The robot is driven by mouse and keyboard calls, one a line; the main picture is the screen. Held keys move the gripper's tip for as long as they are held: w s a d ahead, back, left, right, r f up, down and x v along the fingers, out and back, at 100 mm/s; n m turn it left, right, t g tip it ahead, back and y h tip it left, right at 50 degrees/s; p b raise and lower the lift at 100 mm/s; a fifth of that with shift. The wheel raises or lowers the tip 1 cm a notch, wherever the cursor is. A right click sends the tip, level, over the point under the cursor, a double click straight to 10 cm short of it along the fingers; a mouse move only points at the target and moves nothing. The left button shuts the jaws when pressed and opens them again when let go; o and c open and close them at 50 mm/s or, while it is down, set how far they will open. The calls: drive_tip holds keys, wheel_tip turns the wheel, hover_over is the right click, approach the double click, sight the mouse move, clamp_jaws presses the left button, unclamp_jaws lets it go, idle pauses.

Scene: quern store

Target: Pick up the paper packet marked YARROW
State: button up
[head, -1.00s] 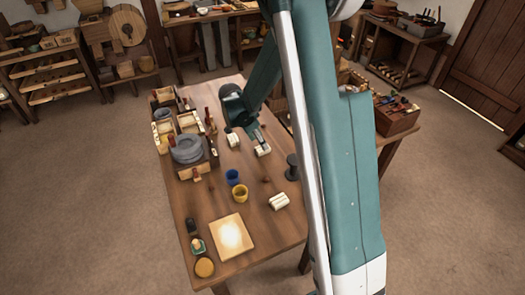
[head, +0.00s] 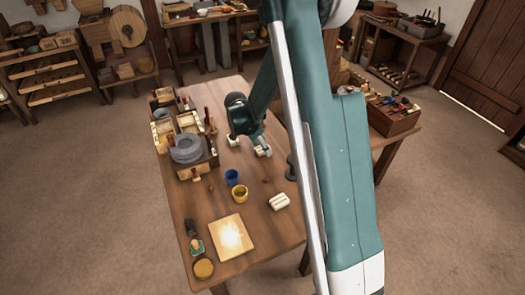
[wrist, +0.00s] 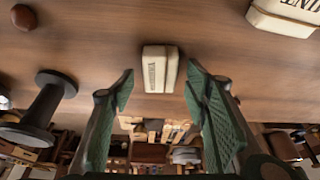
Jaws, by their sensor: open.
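The cream paper packet (wrist: 160,70) stands on the wooden table in the wrist view, its sideways label appearing to read YARROW. My gripper (wrist: 160,88) is open, with one green finger to either side of the packet's lower end in that view. Gaps show on both sides, and I see no contact. In the head view, my gripper (head: 262,152) is low over the far middle of the table, partly hiding the packet there.
A dark spool-shaped stand (wrist: 46,105) is left in the wrist view, and a small brown round thing (wrist: 23,17) lies beyond it. Blue (head: 232,177) and yellow (head: 240,194) cups and a cream bundle (head: 279,201) are nearer. A grey quern (head: 186,150) is left.

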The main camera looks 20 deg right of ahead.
drive_tip(key=shift+c, duration=0.3)
drive_tip(key=c, duration=0.8)
drive_tip(key=shift+c, duration=0.2)
drive_tip(key=shift+r, duration=0.1)
wheel_tip(320, 180, up, 10)
drive_tip(key=p, duration=0.2)
